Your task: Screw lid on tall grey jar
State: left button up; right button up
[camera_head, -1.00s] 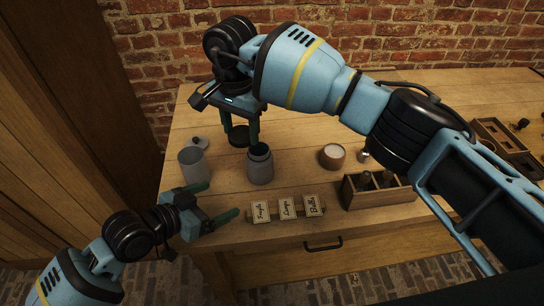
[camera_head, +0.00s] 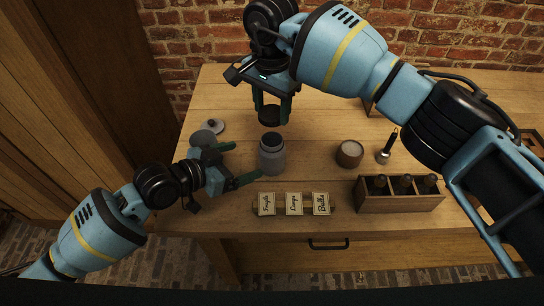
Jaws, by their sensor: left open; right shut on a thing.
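The grey jar (camera_head: 272,159) with a dark threaded neck stands upright and open on the table. My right gripper (camera_head: 270,118) is shut on a dark round lid (camera_head: 269,115). It holds the lid apart from the jar, just above the jar's mouth in the picture. My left gripper (camera_head: 243,161) is open just left of the jar. Its fingers point toward the jar, one fingertip close to the jar's lower left side; I cannot tell whether they touch.
A second grey jar (camera_head: 203,138) is partly hidden behind my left gripper, with a pale knobbed lid (camera_head: 213,127) behind it. Label cards (camera_head: 293,204) lie in front. A round wooden pot (camera_head: 349,154), a flashlight (camera_head: 386,148) and a wooden bottle box (camera_head: 400,202) stand to the right.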

aim_at(272, 151)
pick_arm(q)
jog(key=x, duration=1.1)
jog(key=shift+s, duration=0.1)
jog(key=c, duration=1.4)
jog(key=shift+c, duration=0.3)
pick_arm(e)
jog(key=shift+f, duration=2.5)
